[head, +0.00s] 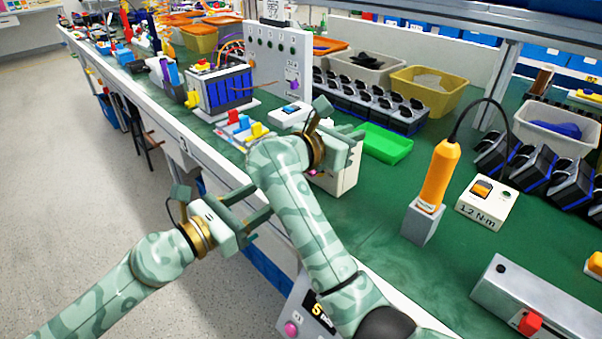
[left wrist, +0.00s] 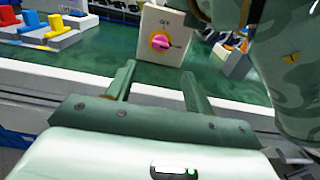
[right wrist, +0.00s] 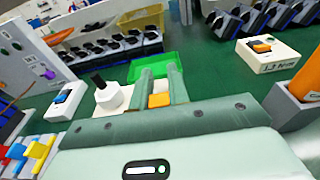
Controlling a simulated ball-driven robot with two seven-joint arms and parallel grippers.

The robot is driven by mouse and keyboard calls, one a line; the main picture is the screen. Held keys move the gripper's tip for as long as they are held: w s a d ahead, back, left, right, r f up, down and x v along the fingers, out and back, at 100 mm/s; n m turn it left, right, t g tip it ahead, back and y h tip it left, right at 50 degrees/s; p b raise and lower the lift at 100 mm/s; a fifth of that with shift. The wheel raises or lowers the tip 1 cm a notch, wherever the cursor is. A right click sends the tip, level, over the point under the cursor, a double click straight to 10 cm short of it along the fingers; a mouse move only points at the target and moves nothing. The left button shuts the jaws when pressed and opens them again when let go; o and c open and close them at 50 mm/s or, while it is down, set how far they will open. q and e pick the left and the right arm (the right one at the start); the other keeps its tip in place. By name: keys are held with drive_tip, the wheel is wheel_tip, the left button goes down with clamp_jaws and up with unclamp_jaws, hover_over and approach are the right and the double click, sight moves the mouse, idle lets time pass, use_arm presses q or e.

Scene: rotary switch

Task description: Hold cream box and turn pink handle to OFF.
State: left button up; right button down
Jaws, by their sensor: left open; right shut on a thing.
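The cream box (head: 345,178) stands on the green bench top near its front edge. It also shows in the left wrist view (left wrist: 150,18), with the pink handle (left wrist: 160,42) on an orange dial on its front, lying roughly sideways; the dial labels are too small to read surely. In the head view only a little of the pink handle (head: 312,172) shows. My right gripper (head: 350,141) is at the top of the cream box and shut on it; the grasp itself is partly hidden. My left gripper (head: 262,205) is open and empty, facing the dial from the front, apart from the handle.
A green tray (head: 387,143) lies behind the box. A white block with coloured switches (head: 240,130) stands to the left. An orange-handled tool (head: 438,175) stands in a grey holder to the right. The bench front between has free room.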

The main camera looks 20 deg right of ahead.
use_arm(q)
drive_tip(key=x, duration=1.1)
drive_tip(key=shift+w+d, duration=0.15)
drive_tip(key=shift+d, duration=0.1)
drive_tip(key=c, duration=1)
